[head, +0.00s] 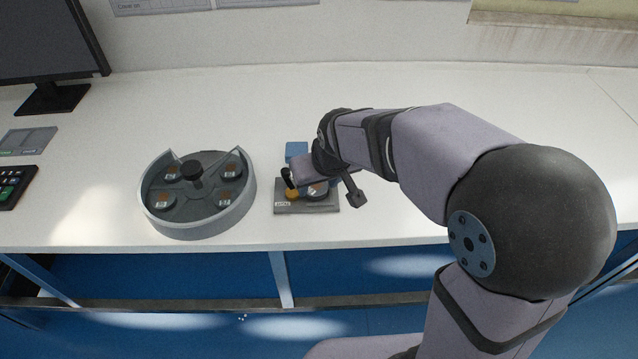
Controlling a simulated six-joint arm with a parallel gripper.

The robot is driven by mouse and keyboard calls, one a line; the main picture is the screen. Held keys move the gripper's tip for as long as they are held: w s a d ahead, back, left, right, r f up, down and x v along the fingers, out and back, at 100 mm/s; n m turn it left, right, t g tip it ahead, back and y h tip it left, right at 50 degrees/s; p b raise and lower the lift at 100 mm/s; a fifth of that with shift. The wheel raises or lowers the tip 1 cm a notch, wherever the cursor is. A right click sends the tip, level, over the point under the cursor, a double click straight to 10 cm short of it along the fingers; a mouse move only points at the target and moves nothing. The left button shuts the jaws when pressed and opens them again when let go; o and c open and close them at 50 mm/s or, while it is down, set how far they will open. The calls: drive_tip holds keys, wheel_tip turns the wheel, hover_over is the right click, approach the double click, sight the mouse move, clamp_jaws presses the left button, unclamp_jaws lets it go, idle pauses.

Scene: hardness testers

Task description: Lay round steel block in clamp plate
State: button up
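The clamp plate (307,209) is a flat grey plate with a small label, near the front edge of the white bench. An orange part with a black handle (290,190) stands on its left side. A round grey metal piece, apparently the round steel block (317,191), shows at the plate, partly covered by my arm; I cannot tell whether it rests there or is held. My gripper (316,181) is low over the plate, mostly hidden by my wrist, so its fingers cannot be made out.
A round grey tray (152,217) with a raised rim, a central dark knob and several round labelled pieces stands left of the plate. A blue block (296,151) is behind the plate. A monitor (50,50) and keypad (14,184) are far left. The bench behind is clear.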

drive_tip(key=shift+s+f+g, duration=0.3)
drive_tip(key=shift+s+f, duration=0.2)
drive_tip(key=shift+f, duration=0.3)
drive_tip(key=shift+w+a+r+p, duration=0.15)
drive_tip(key=shift+r+p, duration=0.25)
drive_tip(key=shift+r, duration=0.4)
drive_tip(key=p+v, duration=0.1)
drive_tip(key=v, duration=1)
drive_tip(key=shift+r, duration=0.35)
drive_tip(key=shift+w, duration=0.1)
drive_tip(key=shift+m+g+h, duration=0.6)
drive_tip(key=shift+m+g, duration=0.2)
drive_tip(key=shift+g, duration=0.1)
drive_tip(key=s+d+f, duration=0.1)
drive_tip(key=d+f, duration=0.1)
drive_tip(key=s+d+f, duration=0.1)
drive_tip(key=d+f, duration=0.1)
drive_tip(key=f, duration=0.1)
drive_tip(key=s+d+f, duration=0.2)
drive_tip(key=f, duration=0.1)
drive_tip(key=shift+s+f, duration=0.15)
drive_tip(key=shift+f, duration=0.05)
drive_tip(key=s+d+f+m+g, duration=0.2)
drive_tip(key=s+d+f, duration=0.3)
drive_tip(key=s+f, duration=0.3)
drive_tip(key=shift+s+d, duration=0.15)
drive_tip(key=shift+s, duration=0.4)
